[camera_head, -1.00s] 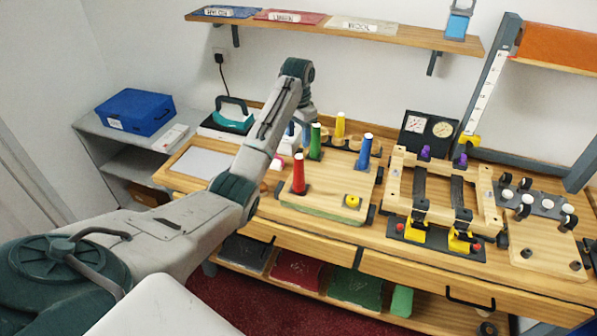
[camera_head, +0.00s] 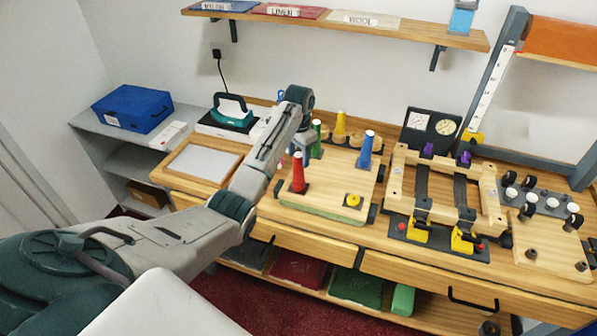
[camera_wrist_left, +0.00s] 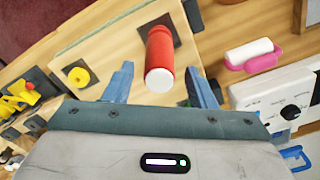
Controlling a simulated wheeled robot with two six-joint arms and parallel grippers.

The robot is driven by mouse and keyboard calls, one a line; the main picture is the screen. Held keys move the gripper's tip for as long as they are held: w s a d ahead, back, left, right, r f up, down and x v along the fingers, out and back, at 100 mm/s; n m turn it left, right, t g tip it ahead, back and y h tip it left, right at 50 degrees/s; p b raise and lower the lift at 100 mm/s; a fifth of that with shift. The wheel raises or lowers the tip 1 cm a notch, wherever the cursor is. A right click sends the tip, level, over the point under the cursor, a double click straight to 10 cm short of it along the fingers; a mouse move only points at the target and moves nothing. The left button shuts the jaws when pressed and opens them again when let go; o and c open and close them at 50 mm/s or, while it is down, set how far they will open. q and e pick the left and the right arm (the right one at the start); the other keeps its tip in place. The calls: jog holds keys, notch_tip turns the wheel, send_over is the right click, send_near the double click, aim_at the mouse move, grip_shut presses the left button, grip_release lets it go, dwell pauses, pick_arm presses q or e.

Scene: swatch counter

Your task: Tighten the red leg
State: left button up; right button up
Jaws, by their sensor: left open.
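The red leg (camera_head: 298,173) stands upright on the wooden board (camera_head: 322,205), at its left side. In the left wrist view the red leg (camera_wrist_left: 160,60) shows its white end, lying between the two open blue fingers of my left gripper (camera_wrist_left: 160,88) as seen from there, with a gap on each side. A green leg (camera_head: 316,140), a blue leg (camera_head: 366,148) and a yellow leg (camera_head: 340,124) also stand upright. My right gripper is out of view.
A yellow knob (camera_head: 353,200) sits at the board's front right. A wooden clamp frame (camera_head: 400,190) stands to the right. An iron (camera_head: 232,111) and a pale framed panel (camera_head: 203,162) are at left. A shelf (camera_head: 400,32) hangs above the counter.

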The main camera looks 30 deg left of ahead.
pick_arm(q)
jog(key=shift+r, duration=0.1)
jog(key=c, duration=0.9)
jog(key=shift+s+r+m+p, duration=0.1)
jog(key=shift+r+m+p, duration=0.1)
jog(key=shift+m+p, duration=0.5)
jog(key=shift+f+m+b, duration=0.2)
jog(key=shift+m+b, duration=0.15)
jog(key=shift+m, duration=0.35)
jog(key=m, duration=1.2)
jog(key=o, duration=0.7)
